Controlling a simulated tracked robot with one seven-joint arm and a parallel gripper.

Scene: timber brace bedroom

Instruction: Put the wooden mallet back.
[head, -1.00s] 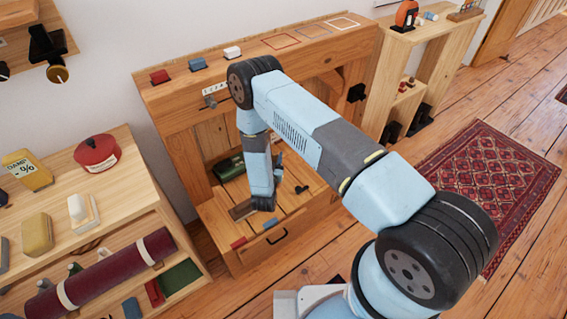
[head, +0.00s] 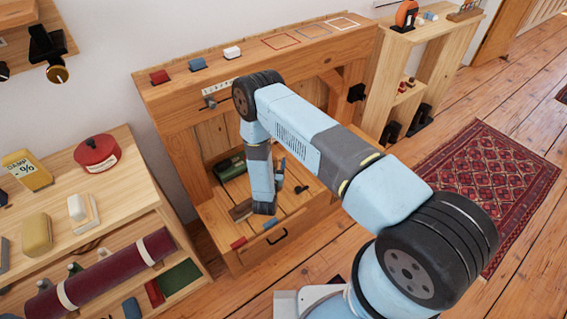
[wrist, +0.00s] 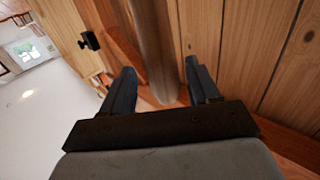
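My gripper (wrist: 160,68) shows in the wrist view with its two dark blue fingers spread apart. A smooth grey-brown round bar (wrist: 156,50) lies between and beyond the fingertips. It may be part of the wooden mallet, but I cannot tell for sure. No contact between it and the fingers is visible. In the head view my gripper is mostly hidden behind my own wrist, low in front of the wooden bench unit (head: 190,145). No mallet can be clearly made out there.
A green box (head: 229,167) and a small black object (head: 302,189) are on the bench's lower deck. Red, blue and white blocks (head: 197,64) line its top. A shelf with a dark red roll (head: 105,275) stands left. Open floor and a rug (head: 490,190) lie right.

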